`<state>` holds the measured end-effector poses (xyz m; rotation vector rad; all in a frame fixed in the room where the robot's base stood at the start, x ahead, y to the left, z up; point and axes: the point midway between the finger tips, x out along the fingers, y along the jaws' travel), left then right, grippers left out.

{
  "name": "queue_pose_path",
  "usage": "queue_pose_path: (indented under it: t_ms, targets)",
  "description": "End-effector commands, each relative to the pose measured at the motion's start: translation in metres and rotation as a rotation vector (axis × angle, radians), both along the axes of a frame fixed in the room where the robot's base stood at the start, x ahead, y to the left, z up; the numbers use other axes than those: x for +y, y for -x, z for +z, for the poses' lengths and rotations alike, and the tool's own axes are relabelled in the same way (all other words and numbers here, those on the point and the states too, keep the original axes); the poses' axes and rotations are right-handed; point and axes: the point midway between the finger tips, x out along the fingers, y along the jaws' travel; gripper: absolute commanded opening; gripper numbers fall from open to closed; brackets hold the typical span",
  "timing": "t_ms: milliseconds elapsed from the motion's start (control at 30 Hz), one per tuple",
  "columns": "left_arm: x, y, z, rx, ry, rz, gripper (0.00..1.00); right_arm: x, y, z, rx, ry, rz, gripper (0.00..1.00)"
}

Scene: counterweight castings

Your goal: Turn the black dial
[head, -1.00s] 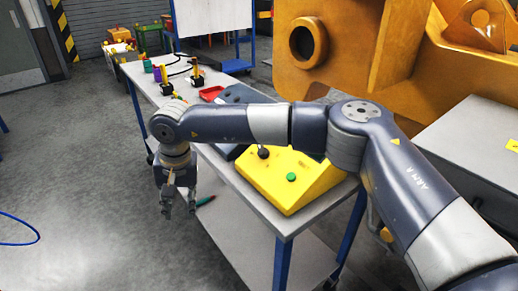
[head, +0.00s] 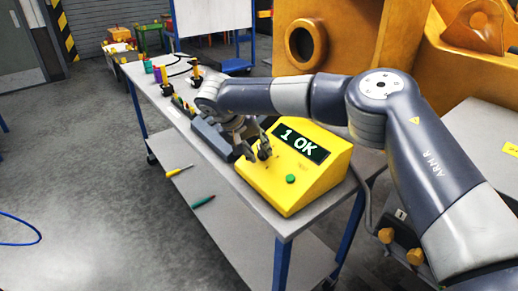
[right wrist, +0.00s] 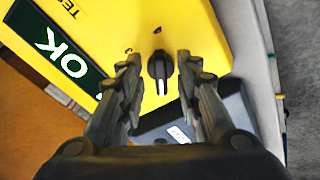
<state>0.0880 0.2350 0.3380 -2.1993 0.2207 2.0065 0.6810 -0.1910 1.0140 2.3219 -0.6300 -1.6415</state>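The yellow tester box (head: 283,205) stands on the near end of the grey bench. Its display (head: 300,142) reads "1 OK", and a green button (head: 290,179) sits on its near face. The black dial (right wrist: 160,68) with a pale pointer line shows between my right fingers in the right wrist view. My right gripper (head: 257,154) is over the box's left part, fingers pointing down. In the right wrist view (right wrist: 160,72) its two fingers are apart, one on each side of the dial; I cannot tell whether they touch it. My left gripper is not in view.
A dark grey box (head: 212,137) stands just left of the yellow box. Further back on the bench (head: 150,95) are small coloured items. Two screwdrivers lie on the lower shelf (head: 215,225). A large orange casting (head: 340,45) stands behind.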

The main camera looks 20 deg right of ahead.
Motion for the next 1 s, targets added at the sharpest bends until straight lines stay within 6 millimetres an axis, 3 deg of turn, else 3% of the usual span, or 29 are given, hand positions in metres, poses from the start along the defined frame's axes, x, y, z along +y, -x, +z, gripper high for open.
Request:
queue_pose_path:
  t_ms: [433,467,600,1000]
  targets:
    - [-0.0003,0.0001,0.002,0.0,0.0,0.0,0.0,-0.007,-0.0042,-0.0128,-0.001,-0.001,0.0,0.32]
    - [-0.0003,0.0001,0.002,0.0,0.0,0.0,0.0,-0.007,-0.0042,-0.0128,-0.001,-0.001,0.0,0.29]
    - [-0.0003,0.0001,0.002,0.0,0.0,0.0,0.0,-0.0068,-0.0042,-0.0127,-0.001,-0.001,0.0,0.03]
    - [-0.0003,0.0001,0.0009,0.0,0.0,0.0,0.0,-0.0059,-0.004,-0.0133,-0.024,-0.011,-0.047,0.03]
